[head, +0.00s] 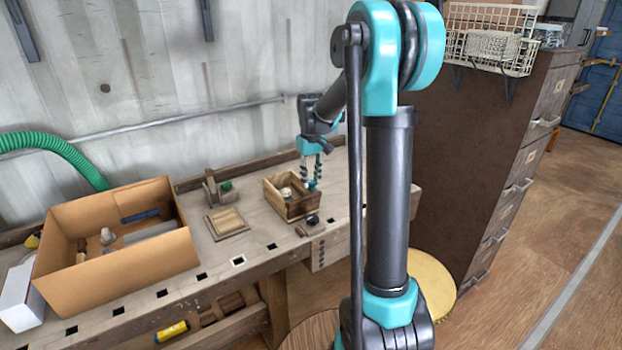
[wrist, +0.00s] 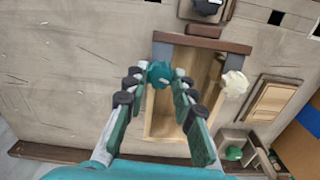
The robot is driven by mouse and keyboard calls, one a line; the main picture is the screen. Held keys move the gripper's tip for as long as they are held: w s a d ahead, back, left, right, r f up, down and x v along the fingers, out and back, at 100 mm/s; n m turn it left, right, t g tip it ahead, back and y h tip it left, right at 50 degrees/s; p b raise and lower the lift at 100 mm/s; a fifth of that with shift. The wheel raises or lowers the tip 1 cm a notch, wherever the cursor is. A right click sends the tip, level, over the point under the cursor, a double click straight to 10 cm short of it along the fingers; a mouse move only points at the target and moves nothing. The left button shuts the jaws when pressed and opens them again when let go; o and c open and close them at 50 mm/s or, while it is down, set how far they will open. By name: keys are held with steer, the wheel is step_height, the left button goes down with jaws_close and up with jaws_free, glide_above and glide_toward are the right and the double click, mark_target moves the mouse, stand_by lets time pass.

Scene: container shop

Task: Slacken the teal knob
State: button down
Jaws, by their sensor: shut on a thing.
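The teal knob (wrist: 160,73) is lobed and sits at a corner of the open wooden box (wrist: 150,122), by a grey corner bracket. My gripper (wrist: 161,80) has one finger on each side of the knob, and the fingertips close on it. In the head view my gripper (head: 312,172) reaches down to the right side of the box (head: 294,211), and the knob there is mostly hidden by the fingers. A cream knob (wrist: 235,84) sits at the other grey bracket of the box.
A black knob (wrist: 207,6) lies beyond the box's brown strip. A square wooden panel (head: 227,223) and a small wooden fixture with a green knob (head: 226,186) stand left of the box. A large cardboard box (head: 150,257) fills the bench's left. Bare bench surrounds them.

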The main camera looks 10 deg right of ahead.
steer(key=shift+n, duration=0.4)
steer(key=n, duration=1.2)
steer(key=shift+n, duration=1.9)
steer(key=c, duration=1.2)
jaws_free()
